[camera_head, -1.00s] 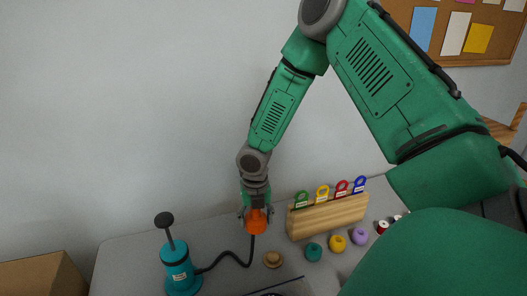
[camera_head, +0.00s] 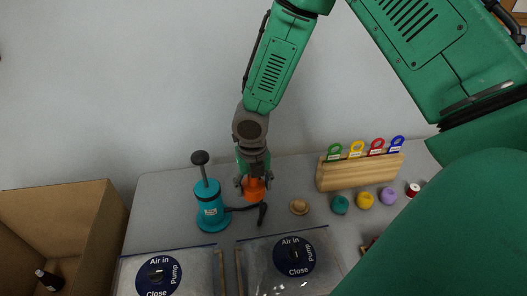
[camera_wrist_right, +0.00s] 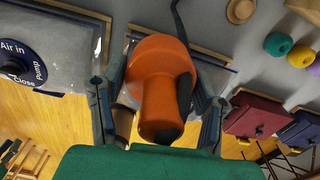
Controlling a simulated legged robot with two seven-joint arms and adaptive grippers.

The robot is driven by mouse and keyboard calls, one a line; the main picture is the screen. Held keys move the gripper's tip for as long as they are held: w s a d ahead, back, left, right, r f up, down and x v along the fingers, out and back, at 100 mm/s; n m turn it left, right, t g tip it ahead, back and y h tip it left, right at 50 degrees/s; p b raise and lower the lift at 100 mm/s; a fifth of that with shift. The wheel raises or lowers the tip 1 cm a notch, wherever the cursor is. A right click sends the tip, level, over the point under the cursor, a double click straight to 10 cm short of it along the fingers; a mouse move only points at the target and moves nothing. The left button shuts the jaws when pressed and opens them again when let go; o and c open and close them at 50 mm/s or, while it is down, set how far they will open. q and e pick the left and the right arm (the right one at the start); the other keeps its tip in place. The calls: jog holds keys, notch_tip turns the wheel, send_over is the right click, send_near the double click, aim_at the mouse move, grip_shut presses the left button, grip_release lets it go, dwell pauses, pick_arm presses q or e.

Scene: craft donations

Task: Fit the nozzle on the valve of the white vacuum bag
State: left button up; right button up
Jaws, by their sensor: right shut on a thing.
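My right gripper (camera_head: 253,182) is shut on the orange nozzle (camera_head: 254,193), above the table beside the teal pump (camera_head: 210,216). In the wrist view the nozzle (camera_wrist_right: 160,85) sits between the two fingers. A black hose (camera_head: 262,213) hangs by the nozzle. Two pale vacuum bags lie at the near edge, a left bag (camera_head: 205,270) and a right bag (camera_head: 255,262). Each has a round blue valve disc, left (camera_head: 158,277) and right (camera_head: 294,256), marked Air in, Pump and Close. Which bag is the white one is unclear. The nozzle is apart from both discs. My left gripper is not seen.
A wooden rack (camera_head: 358,172) with colored tags stands at the back right. A straw hat (camera_head: 299,207), yarn balls (camera_head: 364,199) and a spool (camera_head: 412,189) lie before it. An open cardboard box (camera_head: 95,235) stands at the left. My green arm hides the right side.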

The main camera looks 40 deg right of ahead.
jog(key=a+n, duration=0.3)
jog(key=a, duration=0.9)
jog(key=n+b, duration=0.4)
jog(key=b, duration=0.2)
send_over(155, 273)
notch_tip(155, 273, down, 3)
jog(key=shift+w+a+f, duration=0.1)
jog(key=shift+f, duration=1.15)
jog(key=shift+f+b, duration=0.8)
jog(key=shift+f, duration=1.2)
dwell(0.3)
dwell(0.4)
jog(key=o, duration=1.5)
